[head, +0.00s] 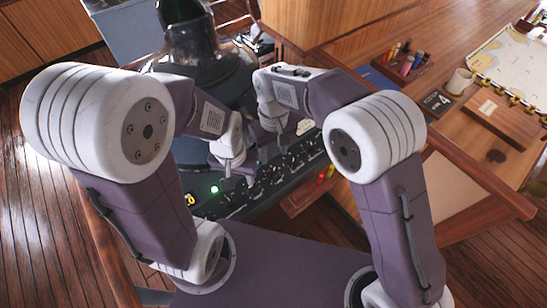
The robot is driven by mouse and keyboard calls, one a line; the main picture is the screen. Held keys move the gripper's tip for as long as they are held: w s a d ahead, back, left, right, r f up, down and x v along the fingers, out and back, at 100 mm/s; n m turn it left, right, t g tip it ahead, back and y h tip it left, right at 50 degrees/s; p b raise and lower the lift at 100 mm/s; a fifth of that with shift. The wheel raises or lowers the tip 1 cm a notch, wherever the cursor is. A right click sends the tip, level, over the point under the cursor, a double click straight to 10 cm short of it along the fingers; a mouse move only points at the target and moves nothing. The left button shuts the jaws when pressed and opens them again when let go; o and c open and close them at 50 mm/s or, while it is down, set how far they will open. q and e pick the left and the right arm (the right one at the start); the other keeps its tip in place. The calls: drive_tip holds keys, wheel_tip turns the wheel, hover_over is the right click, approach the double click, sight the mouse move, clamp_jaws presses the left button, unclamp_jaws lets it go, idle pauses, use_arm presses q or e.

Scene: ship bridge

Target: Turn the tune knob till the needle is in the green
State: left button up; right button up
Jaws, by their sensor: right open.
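The dark console panel (240,207) runs diagonally below my grippers, with a row of several small knobs (277,167). I cannot tell which one is the tune knob. No needle or gauge face can be made out. A small green light (214,189) glows on the panel's left part. My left gripper (228,172) points down over the panel, just right of and above the green light; its fingers are too small and shadowed to read. My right gripper (276,127) is open, higher up, over the panel's back part. My arms hide parts of the panel.
A yellow display (190,199) sits left of the green light. A dark rounded housing (193,50) stands behind.

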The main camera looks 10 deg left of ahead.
sight(274, 171)
drive_tip(key=s+f, duration=0.2)
drive_tip(key=shift+s+d+f+p, duration=0.15)
drive_tip(key=shift+s+d+p, duration=0.15)
drive_tip(key=shift+s+p, duration=0.1)
drive_tip(key=f, duration=0.2)
drive_tip(key=w+f, duration=0.1)
drive_tip(key=f, duration=0.1)
drive_tip(key=w+f+p, duration=0.1)
drive_tip(key=f, duration=0.1)
drive_tip(key=shift+w+a, duration=0.25)
drive_tip(key=shift+s+d, duration=0.15)
drive_tip(key=shift+s, duration=0.5)
drive_tip(key=c, duration=0.4)
drive_tip(key=shift+w, duration=0.3)
clamp_jaws()
use_arm(q)
drive_tip(key=shift+s+d+r, duration=0.1)
drive_tip(key=shift+s+r, duration=0.2)
drive_tip(key=shift+r, duration=0.25)
drive_tip(key=shift+s+r, duration=0.25)
drive_tip(key=shift+r, duration=0.25)
